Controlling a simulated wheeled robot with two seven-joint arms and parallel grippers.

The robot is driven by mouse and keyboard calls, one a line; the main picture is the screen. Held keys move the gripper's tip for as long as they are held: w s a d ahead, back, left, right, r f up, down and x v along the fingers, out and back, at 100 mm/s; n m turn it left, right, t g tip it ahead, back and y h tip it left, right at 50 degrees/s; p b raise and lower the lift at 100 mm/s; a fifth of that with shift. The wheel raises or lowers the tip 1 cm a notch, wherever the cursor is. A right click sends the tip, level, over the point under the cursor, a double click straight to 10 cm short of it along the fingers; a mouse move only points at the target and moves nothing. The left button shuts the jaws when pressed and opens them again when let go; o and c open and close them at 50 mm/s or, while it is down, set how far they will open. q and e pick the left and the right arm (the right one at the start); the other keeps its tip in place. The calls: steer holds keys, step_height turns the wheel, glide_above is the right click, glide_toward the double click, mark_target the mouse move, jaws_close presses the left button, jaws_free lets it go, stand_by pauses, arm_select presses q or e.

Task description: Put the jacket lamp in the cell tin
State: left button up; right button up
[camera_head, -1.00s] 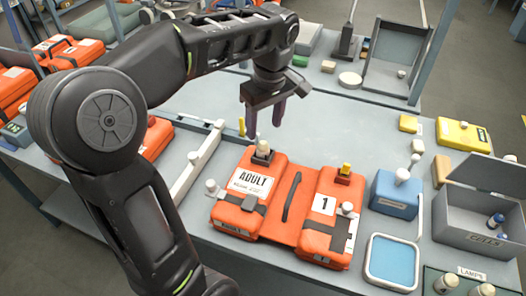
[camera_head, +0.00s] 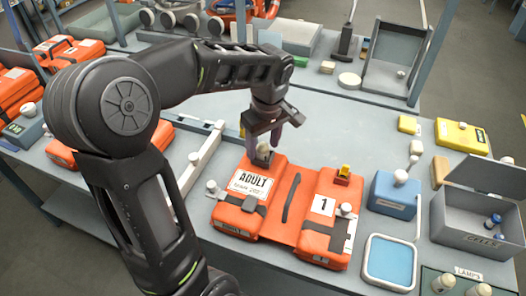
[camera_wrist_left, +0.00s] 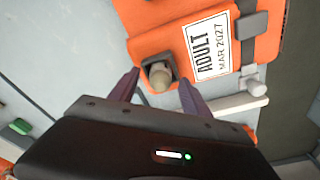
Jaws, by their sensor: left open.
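The jacket lamp (camera_head: 263,151), a small pale dome in a dark holder, sits on the upper end of the orange jacket (camera_head: 297,232) marked ADULT. It also shows in the left wrist view (camera_wrist_left: 160,76). My left gripper (camera_head: 263,143) is open, pointing down just over the lamp, with its fingertips (camera_wrist_left: 159,80) on either side of it. The fingers partly hide the lamp in the head view; contact cannot be told. The cell tin (camera_head: 470,240) is a grey box marked CELLS at the right, its lid raised, with small blue-and-white cells inside. My right gripper is not in view.
A blue box (camera_head: 394,197) with a white knob and a blue-topped tray (camera_head: 390,261) stand between the jacket and the tin. A green LAMPS tray (camera_head: 455,284) holds pale lamps at the bottom right. The bench behind the jacket is mostly clear.

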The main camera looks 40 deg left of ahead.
arm_select(q)
steer(key=shift+c, duration=0.5)
jaws_close()
stand_by(0.4)
